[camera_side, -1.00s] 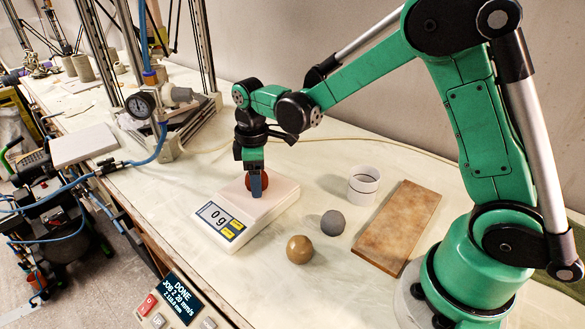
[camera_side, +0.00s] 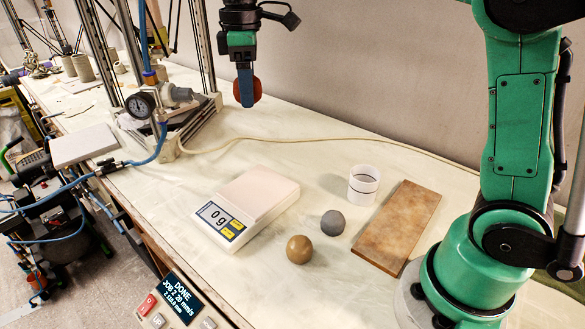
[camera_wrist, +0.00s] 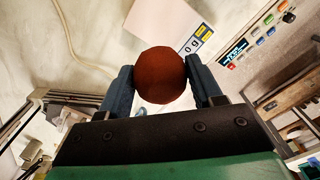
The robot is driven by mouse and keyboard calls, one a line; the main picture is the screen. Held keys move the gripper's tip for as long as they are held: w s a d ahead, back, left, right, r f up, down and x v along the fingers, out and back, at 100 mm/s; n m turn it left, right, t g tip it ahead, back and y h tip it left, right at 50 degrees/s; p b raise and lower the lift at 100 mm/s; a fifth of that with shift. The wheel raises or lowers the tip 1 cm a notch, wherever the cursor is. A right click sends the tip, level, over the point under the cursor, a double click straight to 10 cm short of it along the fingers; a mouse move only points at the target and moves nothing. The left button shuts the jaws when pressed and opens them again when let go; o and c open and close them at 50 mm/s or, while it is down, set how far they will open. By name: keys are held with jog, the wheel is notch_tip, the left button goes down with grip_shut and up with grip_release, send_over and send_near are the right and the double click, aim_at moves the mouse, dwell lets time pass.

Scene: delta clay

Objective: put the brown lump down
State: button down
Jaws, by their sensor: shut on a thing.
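The brown lump, a reddish-brown ball (camera_side: 257,89), is held high above the table, and it also fills the middle of the wrist view (camera_wrist: 160,76). My gripper (camera_side: 246,88) is shut on it, with one blue finger against each side in the wrist view (camera_wrist: 157,88). In the side view the near finger hides part of the lump.
A white scale (camera_side: 262,192) reads 0 g, its plate empty. A grey ball (camera_side: 333,223), a white ring-like cup (camera_side: 363,184) and a brown board (camera_side: 398,226) lie to its right. A pale hose (camera_side: 330,140) crosses behind. Bare table lies between hose and scale.

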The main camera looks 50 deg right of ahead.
jog(key=shift+s+a+r, duration=0.1)
jog(key=shift+a+r, duration=0.05)
jog(key=shift+r, duration=0.65)
jog(key=s+a+n, duration=0.5)
jog(key=s+a, duration=0.2)
jog(key=a, duration=0.1)
jog(key=n, duration=0.4)
send_over(272, 289)
notch_tip(272, 289, down, 19)
jog(key=shift+r, duration=0.1)
jog(key=shift+f, duration=2.25)
jog(key=shift+f, duration=0.2)
jog(key=shift+c, duration=0.7)
grip_release()
